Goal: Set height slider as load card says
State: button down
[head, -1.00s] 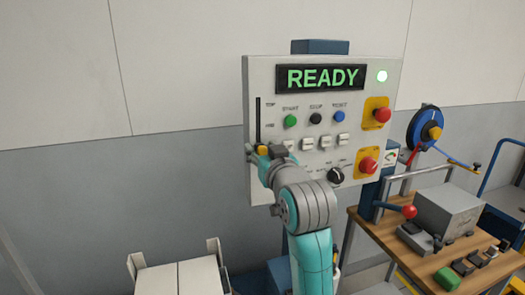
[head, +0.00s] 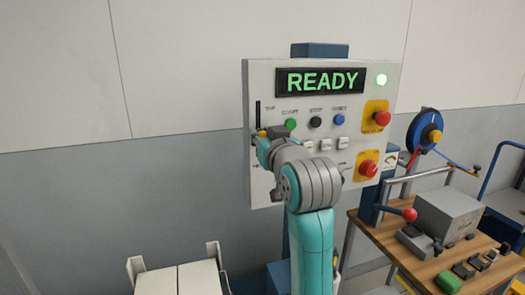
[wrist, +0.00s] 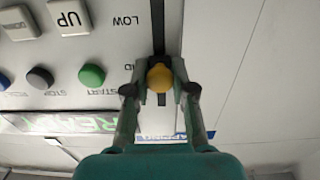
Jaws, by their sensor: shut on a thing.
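The control panel (head: 330,100) stands against the wall, with its height slider slot (head: 258,113) at the left side. In the wrist view, which is upside down, the slider's yellow knob (wrist: 159,78) sits in the dark slot near the partly hidden MID label, away from LOW. My gripper (wrist: 160,88) is shut on the knob, one finger on each side. In the head view my gripper (head: 263,134) covers the knob and the slot's lower part. The TOP label shows above it. I cannot make out a load card.
Coloured buttons, white keys and red stop knobs (head: 368,168) lie right of the slider. A wooden bench (head: 390,250) with a grey box stands at right. The wall left is clear.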

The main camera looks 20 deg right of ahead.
aim_at(258, 106)
notch_tip(258, 106, up, 6)
jog(key=shift+r, duration=0.1)
dwell(0.4)
jog(key=c, duration=0.9)
grip_release()
jog(key=shift+c, duration=0.2)
jog(key=s, duration=1.2)
